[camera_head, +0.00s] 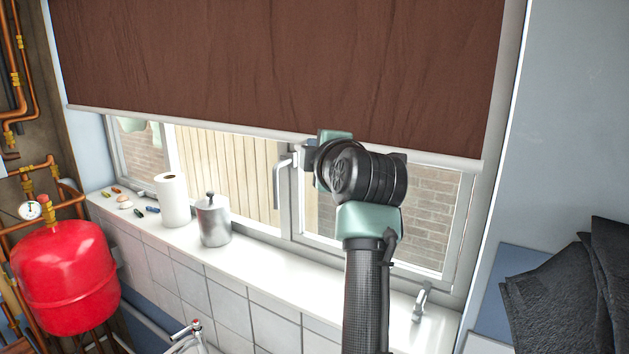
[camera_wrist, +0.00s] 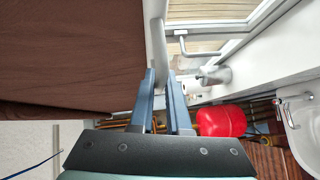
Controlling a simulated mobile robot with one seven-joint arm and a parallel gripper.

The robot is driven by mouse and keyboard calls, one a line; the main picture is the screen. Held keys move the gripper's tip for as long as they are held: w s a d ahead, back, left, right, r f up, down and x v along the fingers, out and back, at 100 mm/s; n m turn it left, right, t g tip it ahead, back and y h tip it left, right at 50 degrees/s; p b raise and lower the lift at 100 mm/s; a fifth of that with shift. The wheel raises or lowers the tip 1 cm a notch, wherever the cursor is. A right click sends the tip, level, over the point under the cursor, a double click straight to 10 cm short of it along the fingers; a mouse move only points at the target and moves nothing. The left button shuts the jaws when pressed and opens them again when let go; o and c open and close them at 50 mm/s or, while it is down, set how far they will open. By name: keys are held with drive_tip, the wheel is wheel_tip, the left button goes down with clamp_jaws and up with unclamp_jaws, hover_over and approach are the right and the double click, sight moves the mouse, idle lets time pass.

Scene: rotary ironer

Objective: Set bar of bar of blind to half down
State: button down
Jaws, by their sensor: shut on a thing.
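The brown blind (camera_head: 270,60) hangs over the upper part of the window, with a white bar (camera_head: 220,126) along its lower edge. The blind (camera_wrist: 70,60) and its bar (camera_wrist: 155,30) also show in the wrist view. My gripper (camera_wrist: 163,80) is shut on the bar, with one finger on each side of it. In the head view my wrist and arm hide the gripping point, right of the window's middle. The bar sits above the window handle and the lower panes stay uncovered.
On the white sill (camera_head: 270,262) stand a paper roll (camera_head: 173,200), a metal canister (camera_head: 213,220) and several small items. The window handle (camera_head: 281,176) sticks out just left of my wrist. A red tank (camera_head: 66,277) is at left, dark cloths (camera_head: 565,295) at right.

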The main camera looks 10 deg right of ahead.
drive_tip(key=shift+r+p, duration=0.35)
drive_tip(key=shift+r, duration=1.6)
drive_tip(key=c, duration=0.9)
unclamp_jaws()
drive_tip(key=shift+f, duration=0.15)
drive_tip(key=s+b, duration=0.2)
drive_tip(key=s, duration=0.2)
drive_tip(key=s+r+b, duration=0.1)
drive_tip(key=s+b, duration=0.1)
drive_tip(key=s, duration=0.2)
drive_tip(key=s+b, duration=0.3)
drive_tip(key=s, duration=0.2)
drive_tip(key=shift+r, duration=0.35)
